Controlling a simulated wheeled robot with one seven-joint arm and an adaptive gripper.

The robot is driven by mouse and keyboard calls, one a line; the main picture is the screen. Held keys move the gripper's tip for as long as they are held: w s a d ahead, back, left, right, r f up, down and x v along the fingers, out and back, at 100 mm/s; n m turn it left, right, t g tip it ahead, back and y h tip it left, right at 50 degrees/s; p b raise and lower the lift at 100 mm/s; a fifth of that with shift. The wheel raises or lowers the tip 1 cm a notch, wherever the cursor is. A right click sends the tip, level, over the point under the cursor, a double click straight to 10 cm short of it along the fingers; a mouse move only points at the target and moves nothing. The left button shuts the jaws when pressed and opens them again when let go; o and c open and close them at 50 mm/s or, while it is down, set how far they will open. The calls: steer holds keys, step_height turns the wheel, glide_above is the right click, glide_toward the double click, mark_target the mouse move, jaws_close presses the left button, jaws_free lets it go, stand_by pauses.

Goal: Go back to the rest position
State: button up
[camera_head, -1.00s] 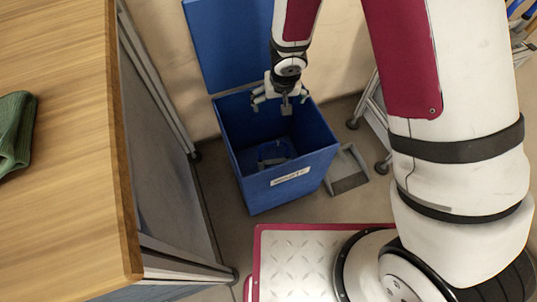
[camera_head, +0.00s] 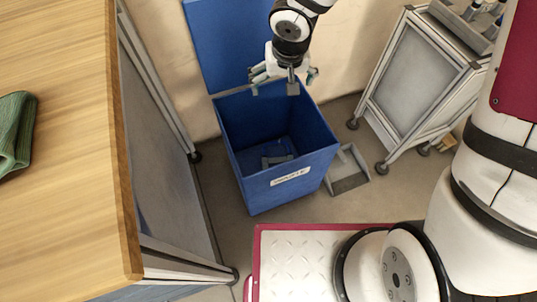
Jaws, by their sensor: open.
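My gripper (camera_head: 281,88) is open and empty. It hangs above the back part of an open blue bin (camera_head: 290,176), with its fingers pointing down near the rim. The bin stands on the floor with its lid raised against the wall and a white label on its front. A dark bluish object (camera_head: 277,161) lies at the bottom of the bin; I cannot tell exactly what it is.
A wooden table (camera_head: 70,140) with a green cloth (camera_head: 14,130) is on the left. A grey dustpan-like thing (camera_head: 347,170) lies on the floor right of the bin. A wheeled metal-framed cart (camera_head: 412,85) stands at the right back.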

steer(key=shift+s+r, duration=0.2)
steer(key=shift+r, duration=0.2)
steer(key=shift+d, duration=0.1)
